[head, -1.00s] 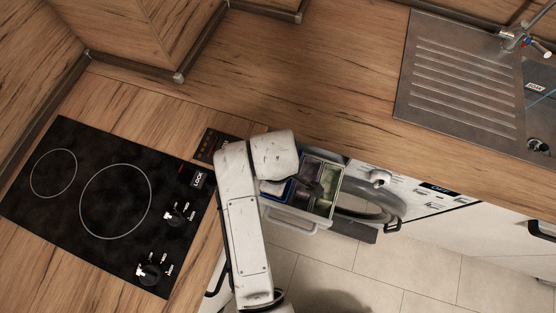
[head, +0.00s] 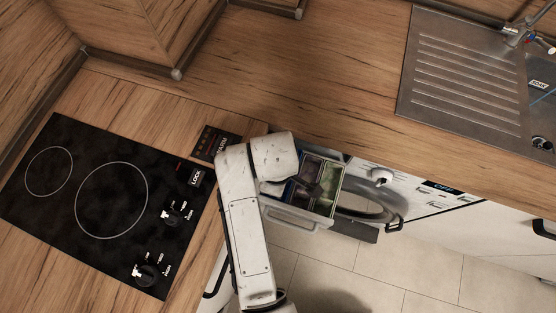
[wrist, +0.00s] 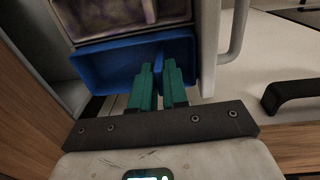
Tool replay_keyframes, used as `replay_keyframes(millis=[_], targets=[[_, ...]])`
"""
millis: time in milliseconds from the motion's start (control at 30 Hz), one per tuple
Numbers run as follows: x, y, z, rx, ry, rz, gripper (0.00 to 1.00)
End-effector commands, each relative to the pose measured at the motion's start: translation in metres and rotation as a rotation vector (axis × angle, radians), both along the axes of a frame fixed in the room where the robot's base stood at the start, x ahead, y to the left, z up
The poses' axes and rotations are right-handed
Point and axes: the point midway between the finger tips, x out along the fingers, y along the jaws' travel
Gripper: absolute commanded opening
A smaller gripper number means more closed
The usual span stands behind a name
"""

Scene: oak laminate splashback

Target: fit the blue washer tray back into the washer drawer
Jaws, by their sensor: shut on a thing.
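The blue washer tray (wrist: 108,70) shows in the wrist view at the near end of the open washer drawer, beside a purple-grey compartment (wrist: 115,24). My gripper (wrist: 158,68) has its two green fingers close together at the tray's near wall, shut on it. How deep the tray sits is hard to tell. The white drawer front (wrist: 208,45) is to the right of the tray in the wrist view. In the head view, the drawer (head: 322,221) is pulled out below the counter. My arm hides my gripper and most of the blue tray there.
The drawer handle (head: 292,223) sticks out over the tiled floor. The washer door (head: 366,205) is right of the drawer. A black hob (head: 100,200) lies left on the oak counter (head: 300,80), with a steel sink (head: 465,80) at right. A black handle (wrist: 288,95) shows at right in the wrist view.

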Motion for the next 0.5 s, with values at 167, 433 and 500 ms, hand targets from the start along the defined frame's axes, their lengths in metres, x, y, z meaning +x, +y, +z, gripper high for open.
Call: replay_keyframes(millis=[167, 433, 500], targets=[[0.0, 0.0, -0.005, 0.0, 0.0, 0.001, 0.0], [0.0, 0.0, -0.011, 0.0, 0.0, 0.001, 0.0], [0.0, 0.0, -0.013, 0.0, 0.0, 0.001, 0.0]])
